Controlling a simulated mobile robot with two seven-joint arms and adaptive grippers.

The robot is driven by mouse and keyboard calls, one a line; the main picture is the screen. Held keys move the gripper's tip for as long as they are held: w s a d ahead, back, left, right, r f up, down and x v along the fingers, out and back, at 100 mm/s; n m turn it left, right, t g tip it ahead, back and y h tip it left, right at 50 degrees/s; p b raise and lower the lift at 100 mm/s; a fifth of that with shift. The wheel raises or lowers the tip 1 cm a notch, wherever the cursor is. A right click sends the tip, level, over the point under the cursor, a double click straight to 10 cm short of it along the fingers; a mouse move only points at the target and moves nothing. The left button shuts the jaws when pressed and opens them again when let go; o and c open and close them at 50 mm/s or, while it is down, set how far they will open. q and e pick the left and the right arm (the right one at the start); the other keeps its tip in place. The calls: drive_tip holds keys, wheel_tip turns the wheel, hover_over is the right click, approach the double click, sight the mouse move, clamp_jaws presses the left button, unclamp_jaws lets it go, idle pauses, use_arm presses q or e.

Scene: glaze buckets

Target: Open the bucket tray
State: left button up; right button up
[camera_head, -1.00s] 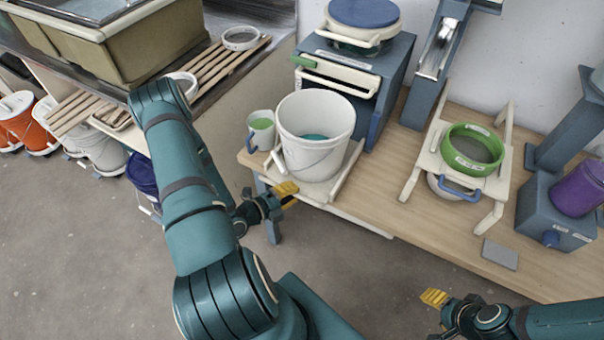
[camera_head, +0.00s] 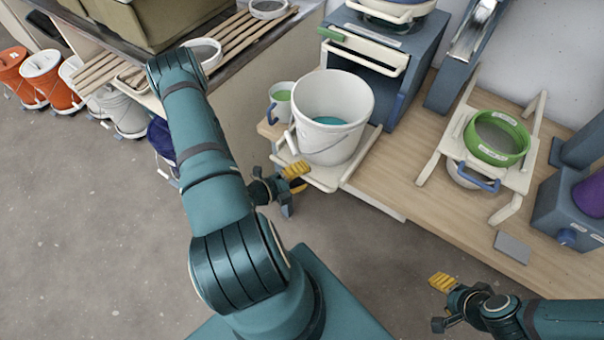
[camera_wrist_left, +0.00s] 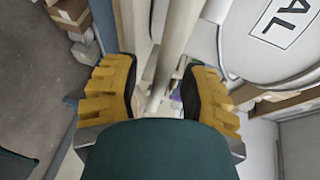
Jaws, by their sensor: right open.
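The pale bucket tray (camera_head: 352,178) carries a large white bucket (camera_head: 319,143) with bluish liquid inside. The tray juts out past the front edge of the wooden table. My left gripper (camera_head: 297,174) is at the tray's front. The exact contact is partly hidden. My right gripper (camera_head: 440,303) is open and empty, in front of the table and apart from the tray.
A cup (camera_head: 280,100) stands left of the bucket, and a blue-grey cabinet (camera_head: 420,55) behind it. A green ring (camera_head: 497,138) sits on a pale stand to the right. Open floor (camera_head: 90,230) lies at the left.

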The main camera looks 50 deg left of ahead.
use_arm(q)
drive_tip(key=v, duration=1.2)
idle(0.5)
